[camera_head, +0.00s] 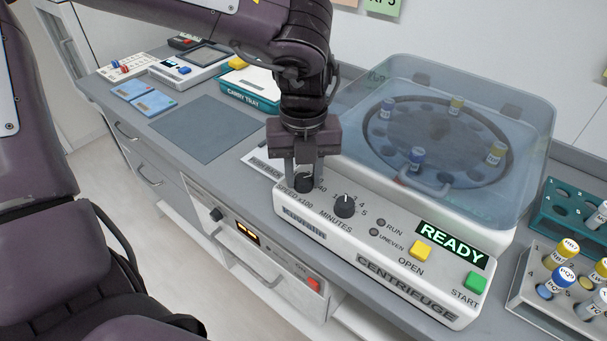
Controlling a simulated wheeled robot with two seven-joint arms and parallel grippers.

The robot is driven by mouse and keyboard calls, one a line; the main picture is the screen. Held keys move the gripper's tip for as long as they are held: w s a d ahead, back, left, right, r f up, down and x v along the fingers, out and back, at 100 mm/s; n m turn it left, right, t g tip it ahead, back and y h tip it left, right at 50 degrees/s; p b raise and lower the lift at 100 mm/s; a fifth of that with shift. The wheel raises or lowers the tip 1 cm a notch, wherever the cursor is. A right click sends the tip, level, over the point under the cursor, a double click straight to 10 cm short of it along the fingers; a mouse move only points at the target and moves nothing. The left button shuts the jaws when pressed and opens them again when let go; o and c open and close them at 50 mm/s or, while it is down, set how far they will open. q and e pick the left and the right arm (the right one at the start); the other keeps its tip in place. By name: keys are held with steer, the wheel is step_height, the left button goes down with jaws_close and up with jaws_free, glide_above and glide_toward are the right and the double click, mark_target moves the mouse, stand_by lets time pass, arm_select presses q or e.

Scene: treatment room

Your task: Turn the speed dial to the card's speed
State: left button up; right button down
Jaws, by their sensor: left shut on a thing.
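The centrifuge (408,285) stands on the counter with its clear lid (470,100) down and a green READY display (451,245) lit. Its black speed dial (303,184) is at the left end of the front panel, marked SPEED x100. My left gripper (304,176) points down and is shut on the speed dial; its fingers hide much of the dial and its pointer. The minutes dial (345,206) is just to the right, apart from the gripper. A green card (383,6) on the wall is cut off at the top, its text only partly visible. My right gripper is not in view.
Right of the centrifuge are a grey rack (527,297) with capped tubes and a teal rack (546,217). The yellow OPEN button (420,251) and green START button (475,283) are on the panel. A carry tray (246,97) and grey mat (207,128) lie left.

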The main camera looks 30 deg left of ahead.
mark_target(303, 178)
arm_select(q)
steer(key=m, duration=0.3)
steer(key=shift+m+b, duration=0.3)
steer(key=shift+m, duration=1.1)
steer(key=o, duration=1)
steer(key=shift+c, duration=0.2)
step_height(303, 178, up, 8)
steer(key=shift+f, duration=0.1)
steer(key=shift+p, duration=0.3)
